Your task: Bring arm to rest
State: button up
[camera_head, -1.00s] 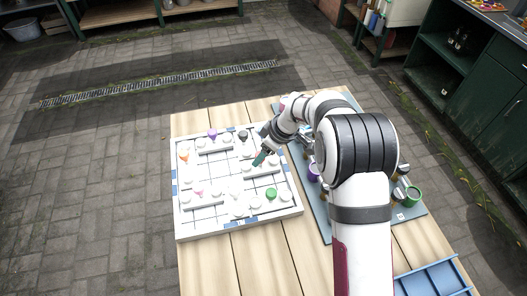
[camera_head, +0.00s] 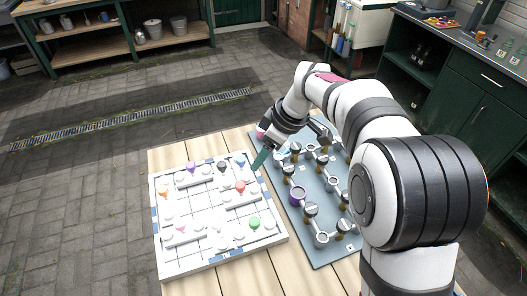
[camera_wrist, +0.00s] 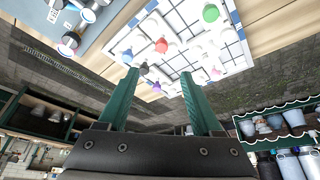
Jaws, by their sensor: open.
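My gripper (camera_head: 263,156) is raised over the right edge of the white gridded tray (camera_head: 190,269) in the head view. In the wrist view its two green fingers (camera_wrist: 158,82) stand wide apart with nothing between them. The tray holds several white pieces and coloured ones, among them a red piece (camera_head: 240,186), a green piece (camera_head: 254,222), a purple piece (camera_head: 191,167) and an orange piece (camera_head: 165,191). The tray also shows upside down at the top of the wrist view (camera_wrist: 236,52).
Right of the tray lies a blue-grey board (camera_head: 317,250) bearing several ring-shaped holders and dark-capped pieces. My arm hides part of it. Green cabinets (camera_head: 475,110) stand at the right and shelves (camera_head: 120,50) at the back left. Paved floor left of the table is clear.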

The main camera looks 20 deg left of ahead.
jog(key=s+d+r+m+h, duration=0.1)
jog(key=s+d+r+m, duration=0.1)
jog(key=s+d+m, duration=0.4)
jog(key=s+d+r+m, duration=0.2)
jog(key=d+r+m, duration=0.15)
jog(key=d, duration=0.55)
jog(key=s+d+f+m, duration=0.2)
jog(key=s+d+m, duration=0.3)
jog(key=s+m, duration=0.2)
jog(key=s+d+f+m+h, duration=0.1)
jog(key=s+d+f+m, duration=0.1)
jog(key=s+d+m, duration=0.4)
jog(key=s+m, duration=0.1)
jog(key=s, duration=0.4)
jog(key=shift+s+d+f+h, duration=0.15)
jog(key=shift+s+f+h, duration=0.05)
jog(key=shift+h, duration=0.1)
